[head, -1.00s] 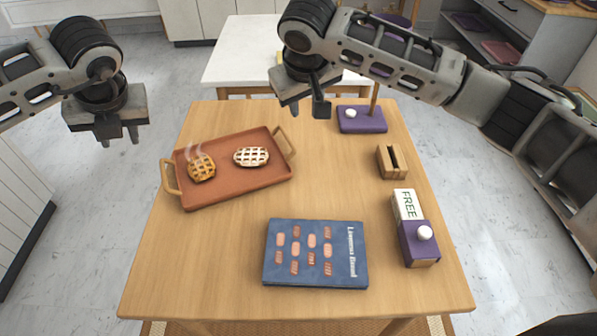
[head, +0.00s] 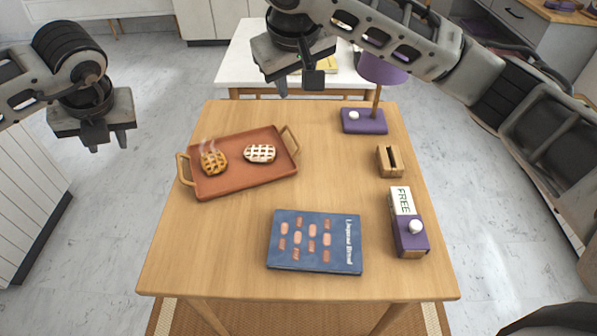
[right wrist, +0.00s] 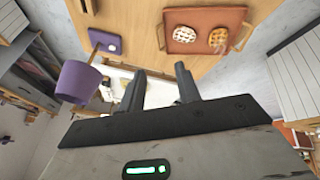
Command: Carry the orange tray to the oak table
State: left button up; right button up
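The orange tray (head: 245,175) lies flat on the near light-wood table (head: 210,260), at its left side. It has a wooden handle at each end. A steaming lattice pie (head: 213,162) and a paler lattice pie (head: 260,153) lie on it. The tray also shows at the top of the right wrist view (right wrist: 200,18). My left gripper (head: 107,142) is raised left of the table, apart from the tray, with its fingers open and empty. My right gripper (head: 298,85) is raised beyond the tray near the table's far edge, open and empty. Neither touches a handle.
A blue book (head: 315,241) lies at the table's front. A purple box with a FREE sign (head: 409,235), a wooden block holder (head: 389,161) and a purple lamp (head: 364,121) line the right side. A white table (head: 240,65) stands behind.

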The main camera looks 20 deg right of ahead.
jog(key=v, duration=0.5)
jog(key=shift+s+d+r, duration=0.1)
jog(key=shift+r, duration=0.1)
